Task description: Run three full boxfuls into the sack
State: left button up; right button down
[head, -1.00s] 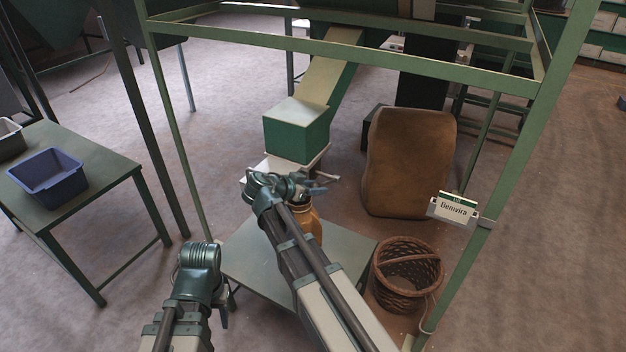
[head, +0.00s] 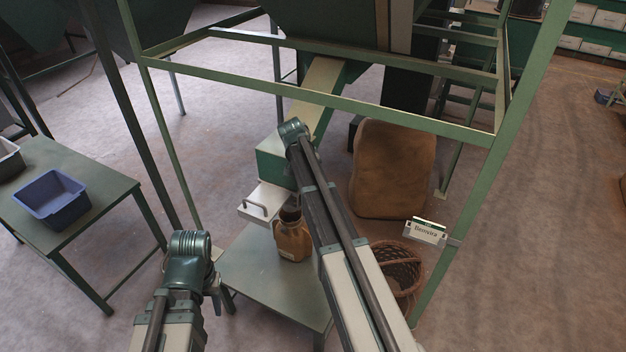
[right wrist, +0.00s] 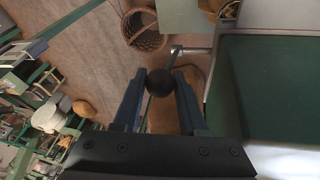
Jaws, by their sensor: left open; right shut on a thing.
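The green box (head: 275,163) stands at the foot of the sloping chute (head: 322,85). A white slide with a handle (head: 265,203) sticks out to the left below it. The brown sack (head: 292,238) stands upright on the low green table (head: 250,262), its dark mouth open just below the box. My right gripper (right wrist: 160,84) is shut on a black ball knob (right wrist: 159,82) on a metal rod, beside a green surface. In the head view my right arm hides that gripper and knob. My left gripper (head: 213,298) is open and empty, left of the low table.
A wicker basket (head: 400,272) stands on the floor right of the table, partly behind my right arm. A large brown bulging sack (head: 392,170) stands behind it. A sign (head: 425,231) hangs on the green frame post. A blue bin (head: 50,197) sits on the left table.

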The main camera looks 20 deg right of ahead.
jog(key=shift+w+d+r, duration=0.2)
jog(key=shift+w+d, duration=0.2)
jog(key=shift+d, duration=0.1)
jog(key=shift+w+d+r, duration=0.15)
jog(key=shift+w+d, duration=0.2)
jog(key=shift+d, duration=0.1)
jog(key=shift+c, duration=2.3)
grip_release()
jog(key=shift+p, duration=0.3)
jog(key=p+v, duration=1.2)
jog(key=v, duration=0.1)
jog(key=shift+r+p, duration=0.4)
